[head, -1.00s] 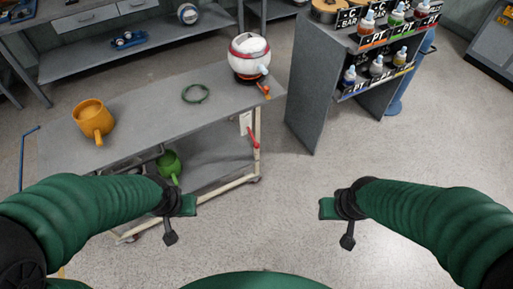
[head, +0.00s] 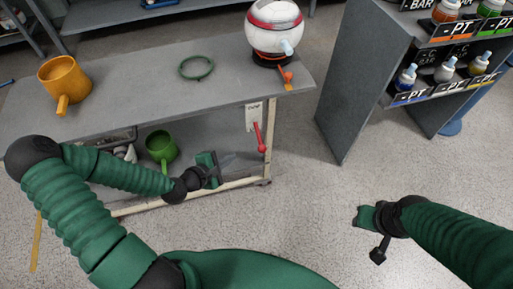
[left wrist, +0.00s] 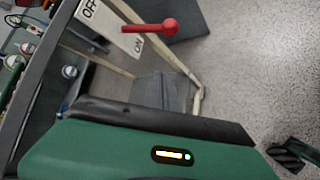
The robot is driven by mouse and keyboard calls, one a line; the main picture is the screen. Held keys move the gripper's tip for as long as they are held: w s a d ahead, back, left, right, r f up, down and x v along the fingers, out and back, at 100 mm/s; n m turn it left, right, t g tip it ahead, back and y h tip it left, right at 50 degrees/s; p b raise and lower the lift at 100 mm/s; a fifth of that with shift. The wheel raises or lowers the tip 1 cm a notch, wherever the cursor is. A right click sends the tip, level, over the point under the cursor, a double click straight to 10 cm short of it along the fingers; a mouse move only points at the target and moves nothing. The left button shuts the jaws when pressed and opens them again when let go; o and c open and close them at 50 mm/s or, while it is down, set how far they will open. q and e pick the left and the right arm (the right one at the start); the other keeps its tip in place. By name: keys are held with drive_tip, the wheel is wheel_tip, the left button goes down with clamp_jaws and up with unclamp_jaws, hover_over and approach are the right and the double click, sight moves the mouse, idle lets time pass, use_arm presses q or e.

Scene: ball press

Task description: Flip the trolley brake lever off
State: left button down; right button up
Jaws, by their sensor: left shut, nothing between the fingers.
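The brake lever (head: 259,136) is a thin red bar with a red ball end. It hangs down from a white label plate (head: 253,116) on the trolley (head: 225,95), under the right part of its top. In the left wrist view the lever (left wrist: 150,27) stands out from the plate (left wrist: 110,25), which reads OFF at one end and ON at the other; the ball is nearer the ON end. My left gripper (head: 208,169) is shut and empty, left of and a little lower than the ball, apart from it. My right gripper (head: 364,217) hangs over bare floor, away from the trolley; its jaws are unclear.
On the trolley top are an orange mug (head: 64,80), a green ring (head: 196,67) and a white and red round vessel (head: 274,30). A green mug (head: 161,147) is on the lower shelf. A grey rack (head: 365,75) with bottles stands right. The floor between is clear.

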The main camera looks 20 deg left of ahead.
use_arm(q)
drive_tip(key=f+b+x, duration=0.1)
drive_tip(key=b+x, duration=0.3)
drive_tip(key=x, duration=0.6)
drive_tip(key=shift+s+d+r, duration=0.3)
drive_tip(key=shift+d+r, duration=0.5)
drive_tip(key=shift+d, duration=0.05)
drive_tip(key=shift+s+d+r, duration=0.25)
drive_tip(key=shift+d+r, duration=0.55)
drive_tip(key=shift+d, duration=0.05)
drive_tip(key=shift+r+p, duration=0.1)
drive_tip(key=shift+p, duration=0.2)
wheel_tip(320, 180, up, 9)
drive_tip(key=n+g+h+p, duration=0.35)
drive_tip(key=g+p, duration=0.35)
drive_tip(key=p, duration=1.3)
hover_over(259, 136)
drive_tip(key=s, duration=0.5)
drive_tip(key=shift+w+a+r, duration=0.15)
drive_tip(key=shift+a, duration=0.15)
